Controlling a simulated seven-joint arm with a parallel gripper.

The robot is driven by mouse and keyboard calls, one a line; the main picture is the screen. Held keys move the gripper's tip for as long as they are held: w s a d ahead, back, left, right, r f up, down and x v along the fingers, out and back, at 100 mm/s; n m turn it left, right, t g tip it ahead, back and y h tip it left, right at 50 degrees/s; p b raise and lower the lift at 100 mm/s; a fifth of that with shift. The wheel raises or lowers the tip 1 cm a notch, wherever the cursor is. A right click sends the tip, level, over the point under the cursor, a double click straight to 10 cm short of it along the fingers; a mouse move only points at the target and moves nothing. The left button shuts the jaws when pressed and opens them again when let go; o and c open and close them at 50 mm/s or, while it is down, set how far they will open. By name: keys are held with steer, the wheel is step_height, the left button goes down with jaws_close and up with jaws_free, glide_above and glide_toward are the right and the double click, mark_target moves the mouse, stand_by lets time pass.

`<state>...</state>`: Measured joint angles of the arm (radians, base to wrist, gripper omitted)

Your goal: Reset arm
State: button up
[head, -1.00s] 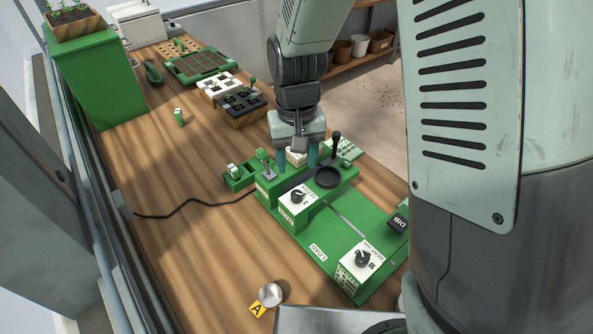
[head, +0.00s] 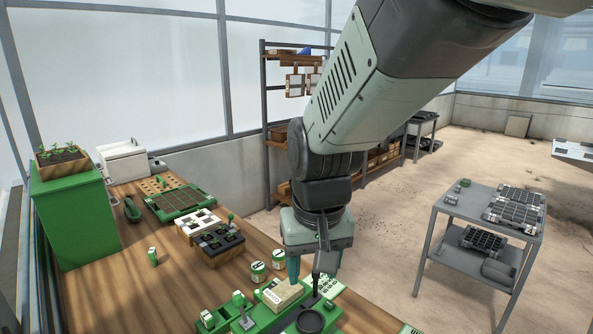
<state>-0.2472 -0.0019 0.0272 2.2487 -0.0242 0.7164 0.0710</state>
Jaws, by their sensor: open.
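My gripper (head: 309,271) hangs above the green seeder machine (head: 262,318) at the bottom of the head view. Its teal fingers point down and are open, with nothing seen held between them. A cream block with lettering (head: 283,293) sits on the machine, just below and left of the fingers. A black round cup (head: 310,320) is in front of the fingers. A dark lever stands close to the right finger and partly overlaps it. The front of the machine is cut off by the picture's lower edge.
Two green-and-white tins (head: 258,271) stand left of my gripper. Black and white seed trays (head: 222,246) and a green gridded tray (head: 180,203) lie farther back on the wooden bench (head: 109,282). A grey cart (head: 465,237) stands at right, with open floor between.

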steer(key=s+d+r+m+t, duration=0.1)
steer(key=s+d+r, duration=0.3)
steer(key=s+r, duration=0.1)
steer(key=s+d+r+m+t, duration=0.1)
steer(key=s+d+r, duration=0.3)
steer(key=s, duration=0.4)
steer(key=shift+s+d+r+t, duration=0.25)
steer(key=shift+d+r+t, duration=0.1)
steer(key=shift+r+t, duration=0.4)
steer(key=shift+f, duration=0.1)
